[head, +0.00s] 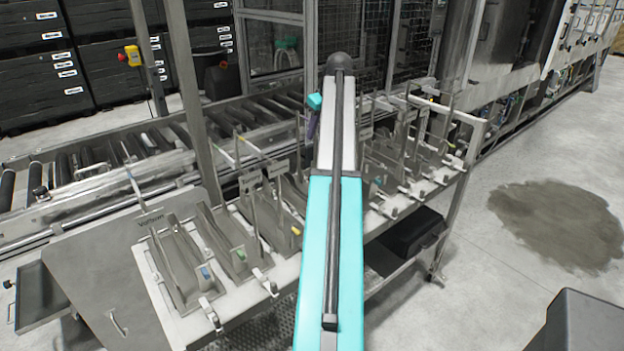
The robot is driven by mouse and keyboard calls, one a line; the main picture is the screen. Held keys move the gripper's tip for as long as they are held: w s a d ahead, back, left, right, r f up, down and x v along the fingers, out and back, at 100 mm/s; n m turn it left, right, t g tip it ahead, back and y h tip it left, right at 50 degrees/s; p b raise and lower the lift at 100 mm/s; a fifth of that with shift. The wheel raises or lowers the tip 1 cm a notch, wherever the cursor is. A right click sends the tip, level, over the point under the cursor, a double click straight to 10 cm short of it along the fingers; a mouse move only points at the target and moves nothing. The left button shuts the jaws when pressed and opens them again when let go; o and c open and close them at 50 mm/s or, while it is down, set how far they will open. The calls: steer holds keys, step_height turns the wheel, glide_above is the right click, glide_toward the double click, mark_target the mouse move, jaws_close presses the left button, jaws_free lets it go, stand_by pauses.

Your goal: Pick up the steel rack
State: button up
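Several steel racks with thin upright rods and slanted plates stand in a row on a long steel table (285,275). The nearest steel rack (178,262) is at the left end, with a blue tag on it. Beside it is another steel rack (222,240) with a green tag. More steel racks (405,160) stand to the right, beyond my arm. I cannot tell which one is the task's rack. My teal and white arm crosses the middle of the view and hides part of the row. My gripper does not show; it seems hidden behind the arm.
A roller conveyor (110,175) runs behind the table. A steel post (192,95) rises between them. A black box (410,232) sits under the table. Open floor with a dark wet patch (560,225) lies to the right. Black crates (40,75) stand at the back left.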

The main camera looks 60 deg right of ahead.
steer(key=shift+x, duration=1.35)
jaws_close()
stand_by(0.7)
steer(key=shift+r+p, duration=0.1)
steer(key=shift+p, duration=0.2)
